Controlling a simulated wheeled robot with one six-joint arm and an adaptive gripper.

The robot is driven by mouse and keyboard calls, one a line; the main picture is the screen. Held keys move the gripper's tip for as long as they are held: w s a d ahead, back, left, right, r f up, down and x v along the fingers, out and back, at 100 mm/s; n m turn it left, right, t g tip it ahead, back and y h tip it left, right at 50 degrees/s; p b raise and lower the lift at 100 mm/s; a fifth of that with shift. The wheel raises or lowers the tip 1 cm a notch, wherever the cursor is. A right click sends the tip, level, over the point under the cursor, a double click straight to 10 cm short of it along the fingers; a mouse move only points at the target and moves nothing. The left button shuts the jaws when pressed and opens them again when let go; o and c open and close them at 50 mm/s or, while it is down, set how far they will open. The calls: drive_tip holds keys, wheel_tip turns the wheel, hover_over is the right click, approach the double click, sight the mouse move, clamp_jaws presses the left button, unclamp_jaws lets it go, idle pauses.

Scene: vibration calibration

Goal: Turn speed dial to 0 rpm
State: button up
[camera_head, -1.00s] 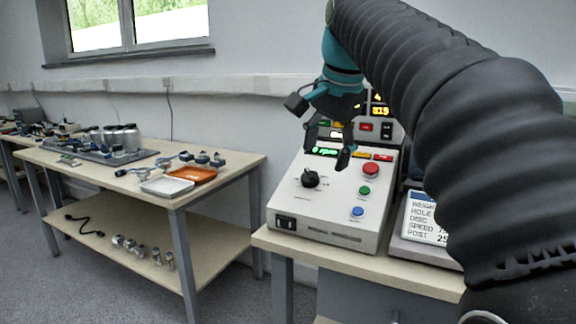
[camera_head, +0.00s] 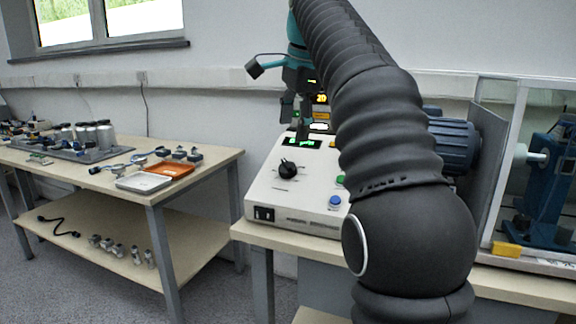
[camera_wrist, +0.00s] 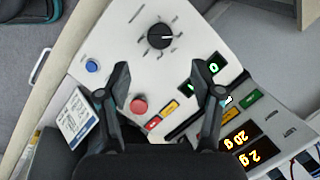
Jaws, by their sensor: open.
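The speed dial (camera_head: 287,168) is a black round knob on the sloped top of a white control box (camera_head: 262,190). In the wrist view the dial (camera_wrist: 160,36) sits near the top middle, with tick marks around it. A green-lit display (camera_wrist: 202,72) is near it; its digits are too small to read surely. My gripper (camera_wrist: 166,100) is open and empty, its two fingers spread, with the dial beyond the fingertips and not touched. In the head view my gripper (camera_head: 294,118) is above the back of the box, partly hidden by my arm.
Near the dial are a red button (camera_wrist: 138,105), a blue button (camera_wrist: 92,66) and a green button (camera_head: 340,180). A side table (camera_head: 225,158) with an orange tray (camera_head: 170,169) stands left. A blue motor machine (camera_head: 548,185) stands right. The box's front left top is clear.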

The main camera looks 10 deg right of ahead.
sight(288, 162)
drive_tip(key=b+x, duration=0.3)
drive_tip(key=x, duration=0.6)
drive_tip(key=c, duration=1.1)
drive_tip(key=shift+c, duration=0.2)
drive_tip(key=shift+p, duration=0.45)
